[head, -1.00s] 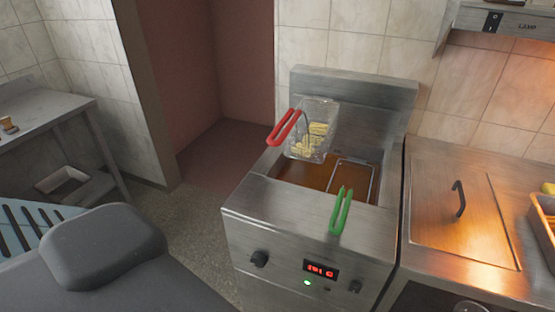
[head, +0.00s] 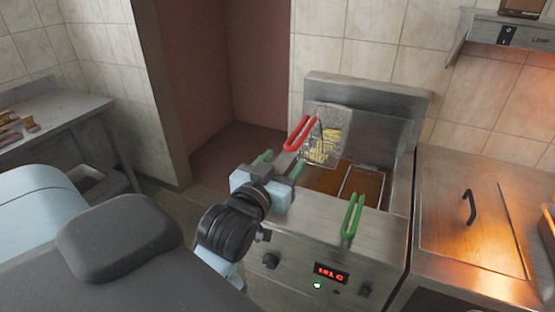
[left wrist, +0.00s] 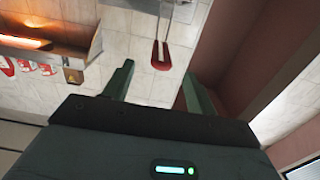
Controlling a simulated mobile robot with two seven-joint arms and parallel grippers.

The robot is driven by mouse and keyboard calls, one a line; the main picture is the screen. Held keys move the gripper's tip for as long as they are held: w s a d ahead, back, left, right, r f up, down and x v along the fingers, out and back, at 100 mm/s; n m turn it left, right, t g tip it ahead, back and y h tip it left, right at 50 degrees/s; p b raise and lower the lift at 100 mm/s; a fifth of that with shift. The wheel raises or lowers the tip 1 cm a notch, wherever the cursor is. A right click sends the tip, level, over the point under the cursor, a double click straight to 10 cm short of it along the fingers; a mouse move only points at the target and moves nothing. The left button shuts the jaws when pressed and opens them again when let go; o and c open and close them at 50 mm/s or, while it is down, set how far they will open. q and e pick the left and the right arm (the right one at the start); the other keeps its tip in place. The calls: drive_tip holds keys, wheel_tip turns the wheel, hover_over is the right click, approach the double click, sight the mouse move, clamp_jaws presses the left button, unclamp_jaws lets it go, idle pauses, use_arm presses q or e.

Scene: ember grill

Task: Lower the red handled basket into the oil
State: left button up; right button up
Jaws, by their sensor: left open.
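The wire basket (head: 333,122) with the red handle (head: 299,132) hangs raised at the back left of the fryer, with pale yellow fries (head: 326,148) in it. The fryer's brown oil (head: 322,180) lies below and in front of it. A second basket with a green handle (head: 352,216) sits in the oil on the right. My left gripper (head: 280,162) is in front of and to the left of the red handle, open and empty. In the left wrist view the red handle (left wrist: 161,56) shows ahead, beyond the open fingers (left wrist: 158,88). My right gripper is not in view.
The steel fryer (head: 375,245) has a lit temperature display and knobs on its front. A lidded counter (head: 470,235) adjoins it on the right, under a heat lamp unit (head: 510,38). A side table (head: 60,125) stands at the left.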

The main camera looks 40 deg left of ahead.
use_arm(q)
drive_tip(key=x, duration=0.7)
drive_tip(key=shift+w+a+r+p, duration=0.25)
drive_tip(key=shift+w+r+p, duration=0.05)
drive_tip(key=shift+r, duration=0.2)
clamp_jaws()
drive_tip(key=shift+r, duration=2.55)
drive_tip(key=v, duration=0.5)
drive_tip(key=shift+f, duration=0.1)
